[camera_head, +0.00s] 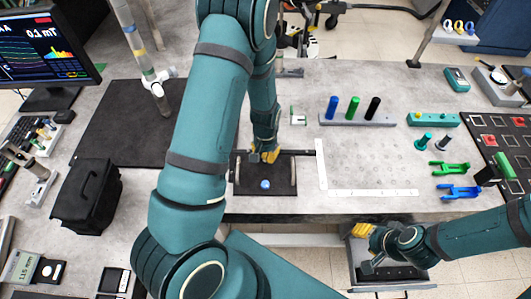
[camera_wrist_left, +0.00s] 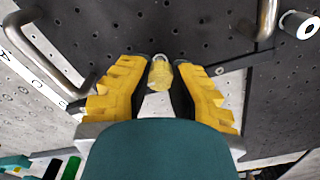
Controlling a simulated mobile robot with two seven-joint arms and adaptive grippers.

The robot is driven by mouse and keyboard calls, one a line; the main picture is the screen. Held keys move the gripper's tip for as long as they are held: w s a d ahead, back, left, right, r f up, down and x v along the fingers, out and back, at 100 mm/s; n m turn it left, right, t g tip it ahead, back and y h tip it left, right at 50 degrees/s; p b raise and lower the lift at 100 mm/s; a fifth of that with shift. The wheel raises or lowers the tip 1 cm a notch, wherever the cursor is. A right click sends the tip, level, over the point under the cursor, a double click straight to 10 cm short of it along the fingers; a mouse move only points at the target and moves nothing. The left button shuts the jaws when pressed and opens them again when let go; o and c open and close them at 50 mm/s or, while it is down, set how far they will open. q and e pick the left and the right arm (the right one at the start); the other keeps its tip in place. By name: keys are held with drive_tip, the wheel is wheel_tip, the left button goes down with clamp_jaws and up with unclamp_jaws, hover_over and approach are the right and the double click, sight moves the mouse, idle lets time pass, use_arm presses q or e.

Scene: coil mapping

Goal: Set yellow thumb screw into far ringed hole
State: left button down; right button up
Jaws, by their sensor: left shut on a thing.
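My left gripper (camera_head: 264,156) is over the far part of a black plate (camera_head: 250,188) with two metal handles. In the left wrist view, its yellow fingers (camera_wrist_left: 160,82) are shut on the yellow thumb screw (camera_wrist_left: 160,76). A pale ring (camera_wrist_left: 159,57) shows at the screw's end, against the plate (camera_wrist_left: 115,30). I cannot tell whether the screw is in the hole.
A white L-shaped ruler (camera_head: 322,165) lies right of the plate. Behind it stands a rack (camera_head: 357,121) with blue, green and black pegs. Green and blue brackets (camera_head: 458,191) lie further right. A black case (camera_head: 87,197) stands left, beside a bare dark mat (camera_head: 120,130).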

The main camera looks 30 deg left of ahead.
use_arm(q)
drive_tip(key=shift+f+b, duration=0.45)
drive_tip(key=shift+f, duration=0.15)
idle(0.6)
drive_tip(key=shift+m, duration=0.4)
drive_tip(key=m, duration=0.4)
drive_tip(key=shift+m, duration=0.3)
drive_tip(key=c, duration=0.9)
unclamp_jaws()
wheel_tip(320, 180, up, 12)
